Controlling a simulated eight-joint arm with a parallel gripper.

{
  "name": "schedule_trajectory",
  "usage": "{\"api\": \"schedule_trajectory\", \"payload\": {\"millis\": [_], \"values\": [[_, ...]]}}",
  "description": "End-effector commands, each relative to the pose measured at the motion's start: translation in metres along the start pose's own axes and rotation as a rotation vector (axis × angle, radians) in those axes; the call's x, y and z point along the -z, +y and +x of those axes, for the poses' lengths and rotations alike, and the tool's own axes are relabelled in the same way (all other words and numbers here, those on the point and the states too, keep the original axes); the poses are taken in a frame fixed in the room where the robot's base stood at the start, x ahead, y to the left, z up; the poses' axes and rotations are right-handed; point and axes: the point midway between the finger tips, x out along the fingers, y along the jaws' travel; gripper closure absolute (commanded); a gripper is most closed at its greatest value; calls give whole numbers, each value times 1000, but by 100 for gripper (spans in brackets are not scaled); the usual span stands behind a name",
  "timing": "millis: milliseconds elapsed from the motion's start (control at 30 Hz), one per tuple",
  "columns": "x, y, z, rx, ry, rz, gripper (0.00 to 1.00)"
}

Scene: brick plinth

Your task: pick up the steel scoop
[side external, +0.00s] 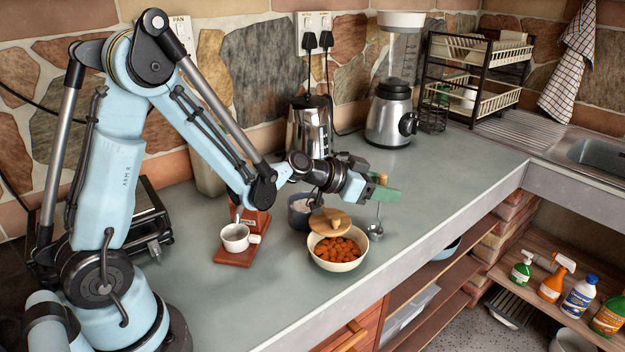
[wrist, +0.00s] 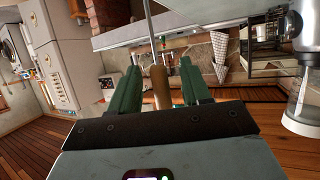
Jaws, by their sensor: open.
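The steel scoop (side external: 375,230) has a small steel bowl end low near the counter's front edge, just right of the bowl of orange pieces. Its thin shaft rises to a wooden handle at my gripper (side external: 388,188). In the wrist view the wooden handle (wrist: 160,88) lies between the two green fingers of my gripper (wrist: 159,82), with a visible gap on each side. The steel shaft runs up from it in the picture. My gripper is open around the handle. I cannot tell whether the scoop's bowl end touches the counter.
A cream bowl (side external: 338,265) of orange pieces stands close by, with a wooden lid (side external: 329,222) at its back rim. A dark pot (side external: 300,212), a white cup (side external: 236,238), a kettle (side external: 309,140) and a blender (side external: 391,115) stand around. The counter right of the scoop is clear.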

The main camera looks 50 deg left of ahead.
Motion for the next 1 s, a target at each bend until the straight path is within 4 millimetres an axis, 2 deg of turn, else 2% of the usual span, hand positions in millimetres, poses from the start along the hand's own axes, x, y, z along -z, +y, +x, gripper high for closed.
{"api": "schedule_trajectory", "payload": {"millis": [133,433,700,767,1000], "values": [[0,0,14,1,0,0,52],[0,0,17,1,0,0,52],[0,-1,17,1,0,0,92],[0,-1,17,1,0,0,100],[1,-1,17,1,0,0,100]]}}
